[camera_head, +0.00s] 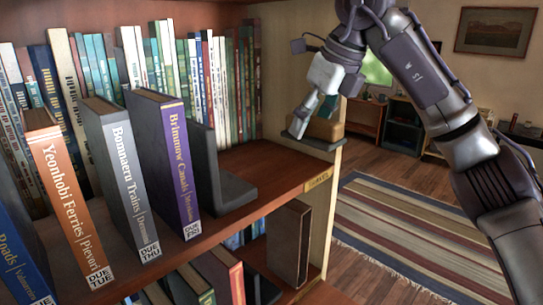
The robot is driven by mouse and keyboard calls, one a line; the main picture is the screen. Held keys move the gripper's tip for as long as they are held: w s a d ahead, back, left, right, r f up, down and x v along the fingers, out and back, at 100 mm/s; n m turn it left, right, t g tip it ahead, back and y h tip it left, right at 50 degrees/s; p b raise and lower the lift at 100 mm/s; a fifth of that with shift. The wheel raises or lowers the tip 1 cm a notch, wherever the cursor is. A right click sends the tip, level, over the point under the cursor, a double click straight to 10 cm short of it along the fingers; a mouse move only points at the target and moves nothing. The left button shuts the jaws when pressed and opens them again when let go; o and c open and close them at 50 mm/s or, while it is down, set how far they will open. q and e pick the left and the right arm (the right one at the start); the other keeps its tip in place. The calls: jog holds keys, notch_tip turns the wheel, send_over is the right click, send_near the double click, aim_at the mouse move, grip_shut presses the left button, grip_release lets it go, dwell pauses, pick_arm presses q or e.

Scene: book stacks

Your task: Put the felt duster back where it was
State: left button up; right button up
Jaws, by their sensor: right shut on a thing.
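The felt duster appears to be the tan block (326,130) at the right end of the bookcase. It is at a small dark ledge (313,142) on the bookcase's end panel. My right gripper (310,117) reaches down from the upper right with its fingers at the block, partly covering it. It is shut on the block, as far as I can tell. I cannot tell whether the block rests on the ledge or is just above it. My left gripper is not in view.
Several upright books, including the purple book (172,160) and the orange one (65,205), stand on the shelf by a black bookend (215,185). The shelf board (265,170) is bare to the right. A striped rug (415,235) lies on the floor beyond.

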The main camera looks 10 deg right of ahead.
aim_at(266, 172)
jog(key=shift+w+a+f+p, duration=0.2)
jog(key=shift+a+f, duration=0.1)
jog(key=shift+a, duration=0.35)
jog(key=shift+w+a+f+p, duration=0.2)
jog(key=shift+a+f, duration=0.05)
jog(key=shift+a, duration=0.35)
jog(key=a, duration=0.1)
jog(key=w+a+f+p, duration=0.1)
jog(key=w+a+f, duration=0.1)
jog(key=shift+a, duration=0.2)
jog(key=shift+w+a+f+p, duration=0.1)
jog(key=shift+a+f+p, duration=0.15)
jog(key=shift+f+p, duration=0.2)
jog(key=shift+w+a+f+p, duration=0.1)
jog(key=shift+a+f+p, duration=0.2)
jog(key=shift+f, duration=0.2)
jog(key=f, duration=0.1)
jog(key=f+p, duration=0.1)
jog(key=f, duration=0.1)
jog(key=shift+s+d+p, duration=0.1)
jog(key=shift+d+p, duration=0.1)
jog(key=shift+p, duration=0.1)
jog(key=shift+f, duration=0.1)
jog(key=shift+a+f, duration=0.1)
jog(key=o, duration=1)
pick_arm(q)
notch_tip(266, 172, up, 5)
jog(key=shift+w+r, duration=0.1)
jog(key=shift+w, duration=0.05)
